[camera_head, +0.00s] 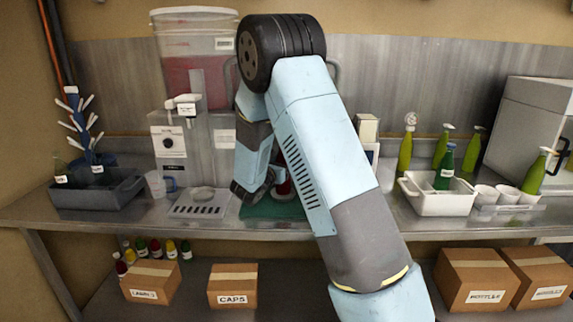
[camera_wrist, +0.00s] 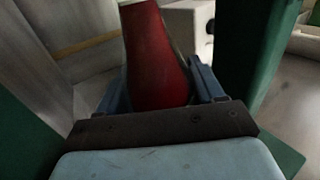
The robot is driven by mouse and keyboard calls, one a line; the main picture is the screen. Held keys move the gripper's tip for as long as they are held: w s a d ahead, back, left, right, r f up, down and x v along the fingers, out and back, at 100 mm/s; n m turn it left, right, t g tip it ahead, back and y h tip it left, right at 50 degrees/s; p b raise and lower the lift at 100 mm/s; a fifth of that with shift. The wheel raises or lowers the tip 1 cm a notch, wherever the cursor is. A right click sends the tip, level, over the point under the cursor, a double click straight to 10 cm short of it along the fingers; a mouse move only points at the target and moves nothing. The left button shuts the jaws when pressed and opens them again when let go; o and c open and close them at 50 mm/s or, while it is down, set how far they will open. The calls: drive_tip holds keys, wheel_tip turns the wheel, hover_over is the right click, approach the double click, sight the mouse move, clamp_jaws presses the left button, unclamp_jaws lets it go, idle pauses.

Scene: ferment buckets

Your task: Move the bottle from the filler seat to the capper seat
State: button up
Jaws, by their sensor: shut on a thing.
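A bottle with red contents (camera_wrist: 155,55) stands between the two blue fingers of my gripper (camera_wrist: 159,88) in the wrist view, and the fingers are shut on it. In the head view a small red part of the bottle (camera_head: 284,187) shows beside my gripper (camera_head: 266,186), over a green base (camera_head: 262,209). My arm hides most of this spot, so I cannot tell whether the bottle touches the base. The filler (camera_head: 170,142), with its red-filled tank (camera_head: 193,75), stands to the left. Its slotted seat (camera_head: 201,204) holds no bottle. Green uprights (camera_wrist: 258,50) flank the bottle in the wrist view.
A grey bin with a bottle rack (camera_head: 95,192) and a measuring cup (camera_head: 157,184) stand left. A white tub (camera_head: 438,196), green bottles (camera_head: 405,150), cups (camera_head: 486,194) and a grey cabinet (camera_head: 525,125) stand right. Boxes (camera_head: 233,284) sit on the lower shelf.

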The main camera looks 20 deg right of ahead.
drive_tip(key=shift+f, duration=0.4)
idle(0.9)
drive_tip(key=o, duration=1.6)
drive_tip(key=shift+a, duration=0.1)
drive_tip(key=v, duration=1.3)
drive_tip(key=shift+s+a+f, duration=0.1)
drive_tip(key=shift+s+a, duration=0.1)
drive_tip(key=shift+s, duration=0.05)
drive_tip(key=shift+s+a+r, duration=0.15)
drive_tip(key=shift+s+a, duration=0.55)
drive_tip(key=shift+s, duration=1.35)
drive_tip(key=shift+s+a+r, duration=0.2)
drive_tip(key=shift+s+a, duration=0.45)
drive_tip(key=shift+s, duration=1.45)
drive_tip(key=shift+s+a+r, duration=0.15)
drive_tip(key=shift+s+a, duration=0.55)
drive_tip(key=shift+s, duration=1.35)
